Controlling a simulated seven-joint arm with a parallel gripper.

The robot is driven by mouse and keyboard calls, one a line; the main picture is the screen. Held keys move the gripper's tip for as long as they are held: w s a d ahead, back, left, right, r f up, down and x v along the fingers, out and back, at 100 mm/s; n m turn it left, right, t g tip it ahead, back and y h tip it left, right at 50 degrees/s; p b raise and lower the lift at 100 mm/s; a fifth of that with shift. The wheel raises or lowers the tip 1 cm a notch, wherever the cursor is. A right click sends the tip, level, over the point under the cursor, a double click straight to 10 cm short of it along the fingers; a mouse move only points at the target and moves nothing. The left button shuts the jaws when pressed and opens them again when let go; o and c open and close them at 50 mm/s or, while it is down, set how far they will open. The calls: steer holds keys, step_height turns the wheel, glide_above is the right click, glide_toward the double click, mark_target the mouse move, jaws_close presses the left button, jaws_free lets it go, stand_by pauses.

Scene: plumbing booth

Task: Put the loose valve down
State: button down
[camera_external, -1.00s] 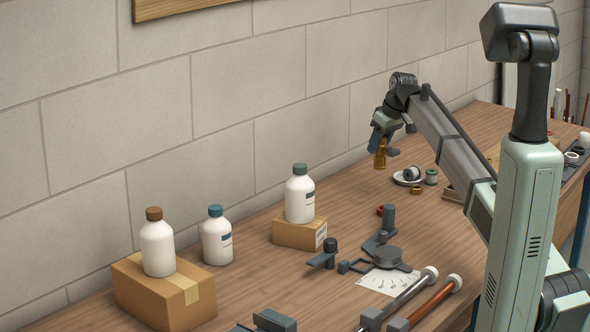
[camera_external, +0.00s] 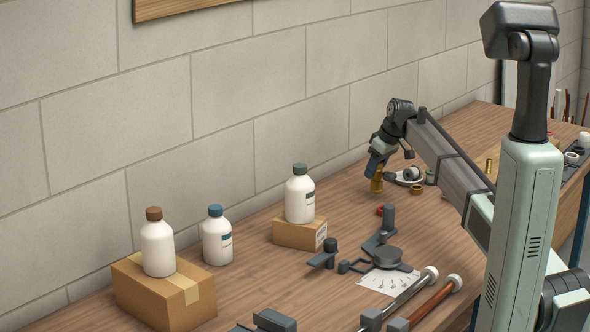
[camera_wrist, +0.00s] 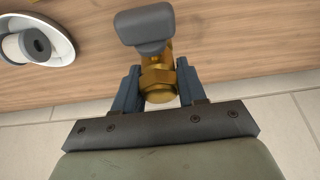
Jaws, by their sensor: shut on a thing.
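The loose valve (camera_external: 377,181) is a brass body with a grey handle. My gripper (camera_external: 376,168) is shut on it and holds it low over the wooden bench, near the wall side. In the wrist view the valve (camera_wrist: 157,78) sits between the two blue-grey fingers of my gripper (camera_wrist: 160,88), with its grey handle pointing away from the palm. I cannot tell whether the valve's lower end touches the bench.
A white dish (camera_external: 408,178) holding a roll lies just right of the valve, with a brass ring (camera_external: 417,190) near it. A red ring (camera_external: 381,210) and a grey fixture (camera_external: 387,257) are nearer the camera. Bare bench (camera_external: 340,205) lies left of the valve.

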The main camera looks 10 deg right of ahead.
mark_target(389, 173)
steer(key=shift+f, duration=0.85)
steer(key=shift+f, duration=0.1)
steer(key=c, duration=0.6)
jaws_free()
steer(key=shift+c, duration=0.2)
steer(key=v, duration=1.2)
